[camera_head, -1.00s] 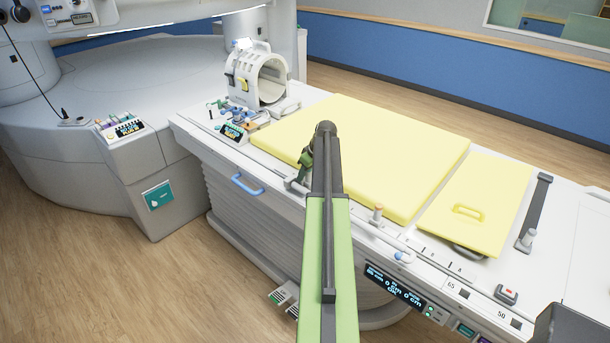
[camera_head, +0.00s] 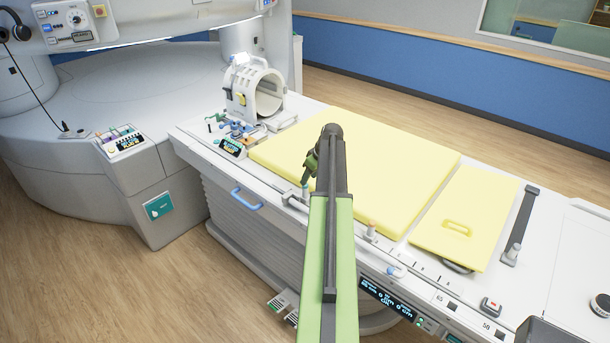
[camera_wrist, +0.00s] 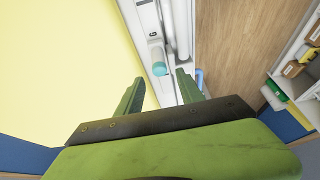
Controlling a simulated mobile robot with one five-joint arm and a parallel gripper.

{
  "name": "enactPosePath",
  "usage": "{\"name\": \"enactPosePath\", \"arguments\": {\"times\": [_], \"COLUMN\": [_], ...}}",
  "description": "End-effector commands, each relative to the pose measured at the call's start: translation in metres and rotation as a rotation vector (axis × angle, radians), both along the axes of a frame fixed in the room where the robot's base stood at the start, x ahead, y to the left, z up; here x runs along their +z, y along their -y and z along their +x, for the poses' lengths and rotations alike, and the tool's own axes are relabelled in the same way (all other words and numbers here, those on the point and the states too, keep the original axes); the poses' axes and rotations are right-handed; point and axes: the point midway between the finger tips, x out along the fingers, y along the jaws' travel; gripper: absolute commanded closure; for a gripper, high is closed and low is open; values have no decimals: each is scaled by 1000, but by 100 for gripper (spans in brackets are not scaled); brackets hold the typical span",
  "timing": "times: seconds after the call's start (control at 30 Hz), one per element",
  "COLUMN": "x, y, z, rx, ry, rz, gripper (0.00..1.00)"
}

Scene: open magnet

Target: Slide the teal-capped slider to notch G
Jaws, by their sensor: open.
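The teal-capped slider (camera_wrist: 158,68) shows in the wrist view as a pale round post with a teal end, beside a rail along the couch edge. A letter G label (camera_wrist: 153,35) is just above it in that view; I cannot tell whether the slider sits in that notch. My gripper (camera_wrist: 159,77) is open, with one green finger on each side of the teal end and no clear contact. In the head view my gripper (camera_head: 309,168) is over the near edge of the yellow pad, partly hidden by my arm, with the teal cap (camera_head: 305,191) just below it.
The yellow pad (camera_head: 400,160) covers the couch top. A peach-topped knob (camera_head: 370,230) and a blue knob (camera_head: 392,270) stand along the near edge to the right. A blue handle (camera_head: 247,199) projects from the couch side. A white ring-shaped coil (camera_head: 240,95) stands at the far left end.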

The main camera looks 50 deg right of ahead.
Motion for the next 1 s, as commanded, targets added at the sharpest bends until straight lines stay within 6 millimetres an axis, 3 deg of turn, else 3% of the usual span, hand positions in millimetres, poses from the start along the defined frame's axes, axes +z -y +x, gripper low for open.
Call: {"name": "enactPosePath", "arguments": {"times": [0.03,0.3,0.87,0.93,1.0], "x": [25,73,74,73,68], "y": [-1,-2,-2,-7,-22], "z": [-7,-29,-32,-25,-5], "rx": [-1,-1,0,10,44], "ry": [0,0,0,0,0], "rz": [0,2,1,1,1], "gripper": [56,56,56,56,56]}}
